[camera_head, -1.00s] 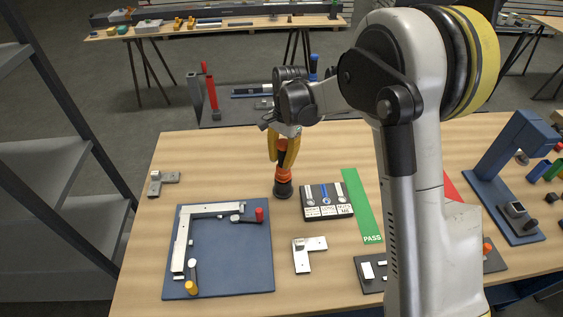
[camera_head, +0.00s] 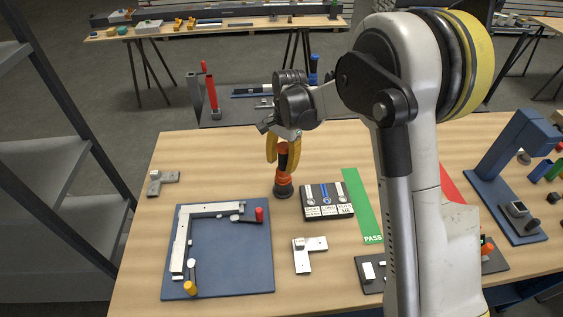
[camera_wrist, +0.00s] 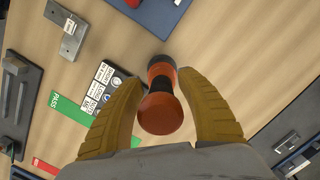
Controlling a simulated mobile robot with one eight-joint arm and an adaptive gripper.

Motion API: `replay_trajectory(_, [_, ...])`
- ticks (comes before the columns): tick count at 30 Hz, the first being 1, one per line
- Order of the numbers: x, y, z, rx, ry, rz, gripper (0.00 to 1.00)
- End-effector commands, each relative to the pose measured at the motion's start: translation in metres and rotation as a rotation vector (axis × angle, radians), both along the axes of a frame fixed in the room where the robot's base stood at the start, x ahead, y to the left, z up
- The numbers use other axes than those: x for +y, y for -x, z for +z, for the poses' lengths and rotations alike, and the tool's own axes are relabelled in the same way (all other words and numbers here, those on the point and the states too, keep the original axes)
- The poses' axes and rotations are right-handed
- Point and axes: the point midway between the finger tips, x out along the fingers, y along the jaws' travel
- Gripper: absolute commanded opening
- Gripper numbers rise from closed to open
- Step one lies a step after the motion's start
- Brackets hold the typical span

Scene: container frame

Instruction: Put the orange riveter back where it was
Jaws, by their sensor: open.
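The orange riveter (camera_head: 283,178) stands upright on its dark base on the wooden table, left of the black box with labels. My gripper (camera_head: 283,152) is above it, its yellow fingers spread on either side of its upper part. In the wrist view the riveter (camera_wrist: 160,105) shows end-on between the two yellow fingers of my gripper (camera_wrist: 162,108), with a gap visible on each side. The fingers are open and do not hold it. The riveter's top is partly hidden by the fingers in the head view.
The black labelled box (camera_head: 326,201) stands just right of the riveter, with a green PASS strip (camera_head: 362,205) beyond. A blue plate (camera_head: 230,255) with an L-shaped frame lies front left. A small L-shaped metal part (camera_head: 309,254) lies in front.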

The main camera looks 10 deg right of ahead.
Motion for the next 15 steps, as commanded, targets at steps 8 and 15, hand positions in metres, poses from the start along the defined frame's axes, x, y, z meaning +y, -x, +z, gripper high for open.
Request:
replay_trajectory(8, [-0.002, -0.002, 0.037, 0.0, 0.0, 0.0, 0.45])
replay_trajectory(15, [-0.007, -0.007, 0.093, 0.0, 0.0, -0.001, 0.45])
